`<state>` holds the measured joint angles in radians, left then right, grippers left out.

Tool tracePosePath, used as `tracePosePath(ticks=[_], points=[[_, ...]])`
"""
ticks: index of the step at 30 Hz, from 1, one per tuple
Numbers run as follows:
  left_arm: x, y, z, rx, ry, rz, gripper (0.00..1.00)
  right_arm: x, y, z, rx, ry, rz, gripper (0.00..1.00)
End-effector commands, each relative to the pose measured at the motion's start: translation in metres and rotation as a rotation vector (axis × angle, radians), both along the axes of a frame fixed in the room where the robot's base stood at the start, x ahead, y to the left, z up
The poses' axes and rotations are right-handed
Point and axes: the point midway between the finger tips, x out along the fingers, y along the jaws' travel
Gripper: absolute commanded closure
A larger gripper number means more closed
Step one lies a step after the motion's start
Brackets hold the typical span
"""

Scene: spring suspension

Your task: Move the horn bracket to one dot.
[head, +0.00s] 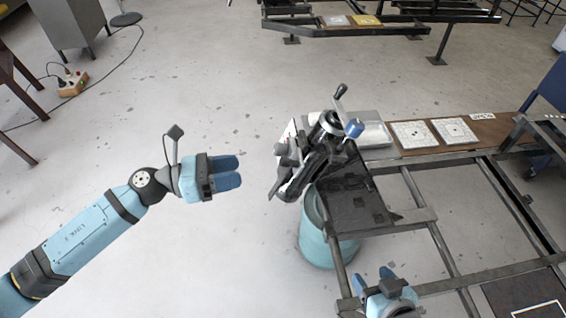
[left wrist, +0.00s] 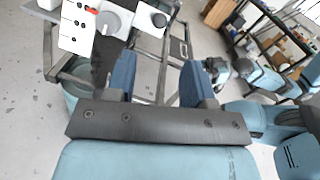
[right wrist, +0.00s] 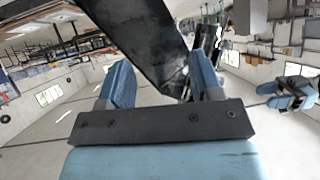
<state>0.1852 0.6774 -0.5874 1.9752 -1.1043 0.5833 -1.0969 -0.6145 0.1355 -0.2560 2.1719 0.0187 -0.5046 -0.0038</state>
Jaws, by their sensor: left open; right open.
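A dark metal assembly (head: 320,150) with levers and a blue-capped part stands at the left end of the frame table. I cannot tell for sure which of its parts is the horn bracket. In the left wrist view, a white plate with dots (left wrist: 72,35) and a red mark stands beside a grey round part (left wrist: 115,20). My left gripper (head: 228,172) is open and empty, left of the assembly and apart from it. My right gripper (head: 386,274) is open, low in front of the table; a dark beam (right wrist: 140,40) passes beyond its fingers (right wrist: 160,88).
Two white patterned plates, one left (head: 415,135) and one right (head: 454,131), lie on a brown board (head: 490,133) at the back right. A pale tray (head: 368,130) is behind the assembly. A teal drum (head: 325,245) stands below.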

Motion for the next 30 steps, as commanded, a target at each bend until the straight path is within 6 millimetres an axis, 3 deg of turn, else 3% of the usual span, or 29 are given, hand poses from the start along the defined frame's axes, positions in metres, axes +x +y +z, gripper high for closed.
tracePosePath(ticks=[9, 15, 21, 29, 30], points=[[0.020, -0.067, 0.003, -0.005, 0.001, -0.001, 0.52, -0.001, -0.001, 0.002, -0.009, 0.005, 0.000, 0.41], [0.029, -0.095, 0.001, -0.004, 0.004, 0.001, 0.52, -0.002, -0.002, -0.001, -0.015, 0.012, -0.001, 0.41], [0.033, -0.107, 0.001, -0.005, 0.004, 0.002, 0.52, -0.003, -0.003, -0.005, -0.018, 0.021, -0.002, 0.41], [0.033, -0.108, 0.000, -0.004, 0.005, 0.002, 0.52, -0.002, -0.003, -0.003, -0.017, 0.018, -0.003, 0.41], [0.033, -0.108, 0.000, -0.004, 0.005, 0.002, 0.59, -0.002, -0.002, -0.003, -0.017, 0.017, -0.003, 0.41]])
